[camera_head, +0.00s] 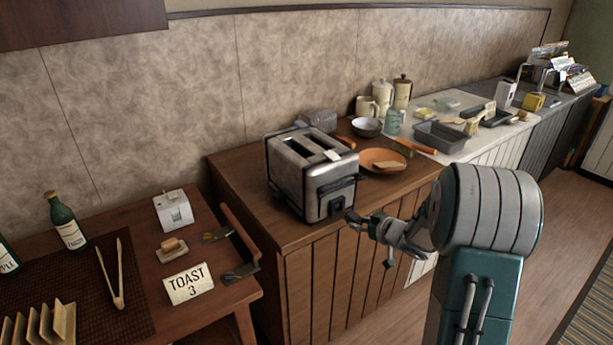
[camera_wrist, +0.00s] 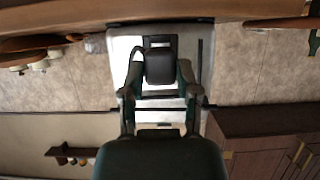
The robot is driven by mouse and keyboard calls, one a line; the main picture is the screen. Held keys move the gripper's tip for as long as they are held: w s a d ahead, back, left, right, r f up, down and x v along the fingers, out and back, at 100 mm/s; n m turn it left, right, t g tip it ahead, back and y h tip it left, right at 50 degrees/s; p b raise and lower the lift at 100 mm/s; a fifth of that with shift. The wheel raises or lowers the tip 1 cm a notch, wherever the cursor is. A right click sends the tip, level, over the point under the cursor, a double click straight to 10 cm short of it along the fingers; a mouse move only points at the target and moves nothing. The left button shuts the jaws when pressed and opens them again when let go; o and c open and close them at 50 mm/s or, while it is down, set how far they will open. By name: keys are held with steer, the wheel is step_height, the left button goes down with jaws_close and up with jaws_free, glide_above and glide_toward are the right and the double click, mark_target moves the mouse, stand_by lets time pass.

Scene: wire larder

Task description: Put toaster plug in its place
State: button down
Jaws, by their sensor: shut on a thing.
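The steel toaster (camera_head: 300,172) stands on the wooden counter, with two slots on top and dark fittings on its near end. My gripper (camera_head: 371,240) is just right of that end, in front of the counter edge. In the wrist view my gripper (camera_wrist: 161,92) is shut on a dark, rounded block (camera_wrist: 160,68), with the pale metal toaster (camera_wrist: 118,46) behind it. I cannot tell for sure whether this block is the plug or a toaster part. No other plug is clear. A white box (camera_head: 173,210) with small marks on its front stands on the lower left table.
Floor is free at the right.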

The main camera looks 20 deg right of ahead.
mark_target(356, 216)
steer(key=shift+w+a, duration=0.2)
steer(key=shift+w, duration=0.35)
steer(key=shift+w+a, duration=0.15)
steer(key=shift+w, duration=0.4)
steer(key=shift+w+a, duration=0.2)
steer(key=shift+w, duration=0.3)
steer(key=shift+w+a, duration=0.15)
steer(key=shift+w, duration=0.3)
stand_by(0.4)
steer(key=shift+c, duration=1.3)
jaws_free()
